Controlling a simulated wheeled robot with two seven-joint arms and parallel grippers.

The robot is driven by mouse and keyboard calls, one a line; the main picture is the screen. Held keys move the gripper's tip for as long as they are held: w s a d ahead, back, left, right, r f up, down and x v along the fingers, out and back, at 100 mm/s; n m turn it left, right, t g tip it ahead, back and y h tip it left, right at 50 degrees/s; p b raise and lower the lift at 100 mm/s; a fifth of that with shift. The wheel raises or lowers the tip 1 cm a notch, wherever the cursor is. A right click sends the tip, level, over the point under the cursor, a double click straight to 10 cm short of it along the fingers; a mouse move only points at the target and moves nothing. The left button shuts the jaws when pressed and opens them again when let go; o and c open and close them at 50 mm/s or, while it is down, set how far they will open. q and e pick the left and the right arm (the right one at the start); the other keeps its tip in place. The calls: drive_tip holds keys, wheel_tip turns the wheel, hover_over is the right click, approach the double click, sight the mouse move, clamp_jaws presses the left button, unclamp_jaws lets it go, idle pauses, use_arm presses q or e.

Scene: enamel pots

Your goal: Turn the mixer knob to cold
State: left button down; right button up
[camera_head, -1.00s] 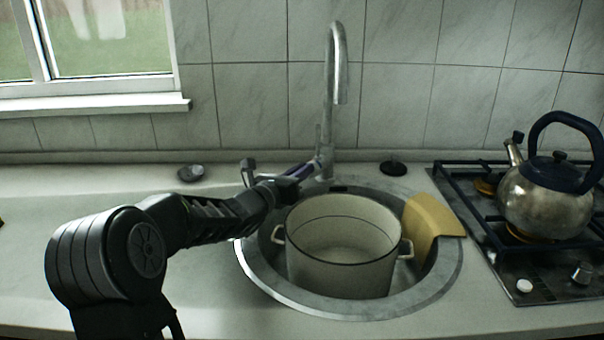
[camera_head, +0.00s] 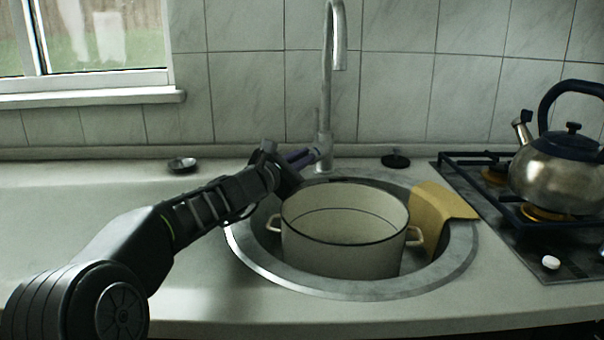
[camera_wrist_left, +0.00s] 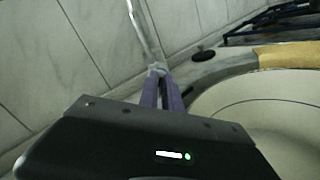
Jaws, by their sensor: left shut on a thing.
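The grey mixer tap (camera_head: 326,110) stands behind the sink, with its tall spout curving up and over. My left gripper (camera_head: 316,154) reaches in from the left, and its purple fingers are shut on the mixer knob at the side of the tap's base. The fingertips hide most of the knob, and its exact angle cannot be made out. In the left wrist view the two fingers (camera_wrist_left: 160,80) run close together up to the tap's base (camera_wrist_left: 157,68). My right gripper is not in view.
A cream pot (camera_head: 345,250) sits in the round sink (camera_head: 262,268), right below my left gripper. A yellow cloth or board (camera_head: 440,205) lies over the sink's right edge. A kettle (camera_head: 560,170) stands on the hob at right. The left counter (camera_head: 80,210) is mostly clear.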

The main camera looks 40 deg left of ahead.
use_arm(q)
drive_tip(key=shift+f+m+b, duration=0.15)
drive_tip(key=shift+m+b, duration=0.55)
drive_tip(key=shift+m, duration=0.1)
drive_tip(key=c, duration=1.5)
unclamp_jaws()
drive_tip(key=shift+c, duration=0.2)
drive_tip(key=shift+s, duration=0.1)
drive_tip(key=s, duration=0.7)
drive_tip(key=shift+s+d, duration=0.25)
drive_tip(key=shift+s, duration=0.05)
